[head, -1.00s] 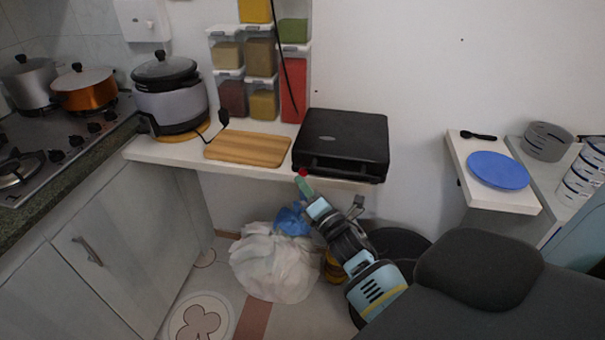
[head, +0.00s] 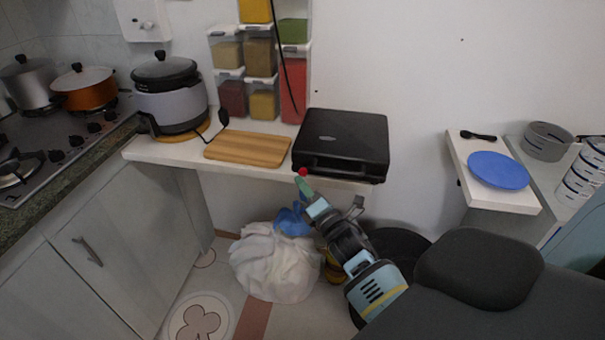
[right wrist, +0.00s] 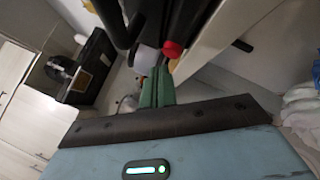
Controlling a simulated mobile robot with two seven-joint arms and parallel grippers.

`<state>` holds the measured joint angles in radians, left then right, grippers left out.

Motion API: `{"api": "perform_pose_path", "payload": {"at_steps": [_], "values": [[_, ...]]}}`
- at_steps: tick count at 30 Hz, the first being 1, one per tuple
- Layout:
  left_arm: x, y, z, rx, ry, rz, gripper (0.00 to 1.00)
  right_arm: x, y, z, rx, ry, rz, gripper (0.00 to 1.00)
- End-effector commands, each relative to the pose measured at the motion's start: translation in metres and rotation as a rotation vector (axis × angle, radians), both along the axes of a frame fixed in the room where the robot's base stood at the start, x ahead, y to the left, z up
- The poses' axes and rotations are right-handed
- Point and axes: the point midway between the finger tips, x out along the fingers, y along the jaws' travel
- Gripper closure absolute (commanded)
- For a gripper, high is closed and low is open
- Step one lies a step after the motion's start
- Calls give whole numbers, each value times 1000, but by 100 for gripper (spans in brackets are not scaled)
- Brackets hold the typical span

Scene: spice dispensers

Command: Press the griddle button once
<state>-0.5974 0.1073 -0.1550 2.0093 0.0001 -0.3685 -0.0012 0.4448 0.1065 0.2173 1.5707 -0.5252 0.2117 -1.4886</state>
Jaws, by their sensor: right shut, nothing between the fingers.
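The black griddle (head: 343,140) sits closed on the white shelf in the head view. A small red button (head: 303,172) shows at its front left lower corner, by the shelf's front edge. The red button also shows in the right wrist view (right wrist: 172,49), just beyond the fingertips. My right gripper (head: 301,181) is shut and empty, its green fingers pointing up at the button from just below. In the right wrist view the green fingers (right wrist: 154,88) lie together. I cannot tell whether the tips touch the button. My left gripper is out of view.
A wooden board (head: 247,149) and a rice cooker (head: 171,95) stand on the shelf left of the griddle. Spice dispensers (head: 262,57) hang behind, with a dark cord in front. A white bag (head: 273,262) lies on the floor below. A blue plate (head: 499,170) is at right.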

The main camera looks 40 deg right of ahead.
Motion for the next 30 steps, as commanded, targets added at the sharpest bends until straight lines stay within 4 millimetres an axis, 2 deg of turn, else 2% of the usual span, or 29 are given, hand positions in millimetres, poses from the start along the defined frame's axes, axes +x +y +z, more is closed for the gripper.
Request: {"api": "perform_pose_path", "payload": {"at_steps": [30], "values": [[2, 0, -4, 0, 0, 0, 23, 6, -7, 0, 0, 0, 0, 100]]}}
